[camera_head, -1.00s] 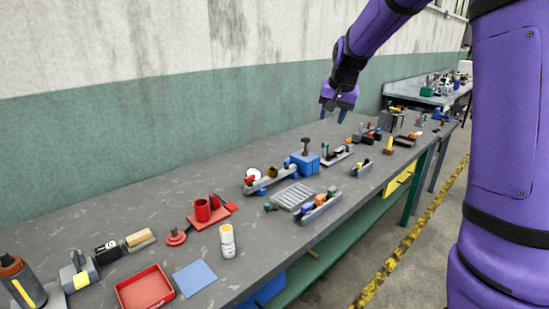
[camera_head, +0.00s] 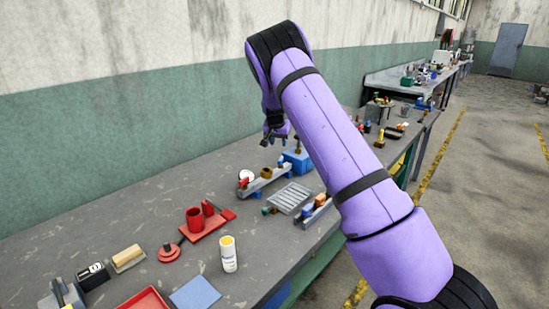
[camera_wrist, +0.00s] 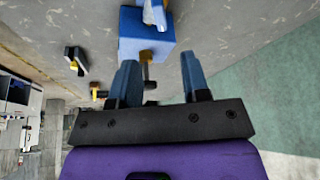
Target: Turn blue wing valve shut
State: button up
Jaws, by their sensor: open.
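A grey rail (camera_head: 265,184) on the bench carries small red, brass and blue fittings and a white round gauge (camera_head: 246,175). A small blue part (camera_head: 281,163) shows at its right end; it may be the blue wing valve, but its shape is too small to tell. A blue box (camera_head: 299,160) with a dark-topped post stands beside it; a blue block also shows in the wrist view (camera_wrist: 146,38). My gripper (camera_head: 274,137) is above the bench near the rail's right end. In the wrist view its blue fingers (camera_wrist: 160,84) are apart with nothing gripped.
A grey slotted tray (camera_head: 290,198) and a second rail (camera_head: 316,215) with coloured parts lie in front. Bare bench lies behind these; the wall (camera_head: 130,155) borders the bench.

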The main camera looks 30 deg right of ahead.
aim_at(281, 158)
jog(key=x, duration=1)
jog(key=shift+w+d+f, duration=0.1)
jog(key=shift+w+f, duration=0.05)
jog(key=shift+f, duration=0.15)
jog(key=shift+c, duration=0.2)
grip_shut()
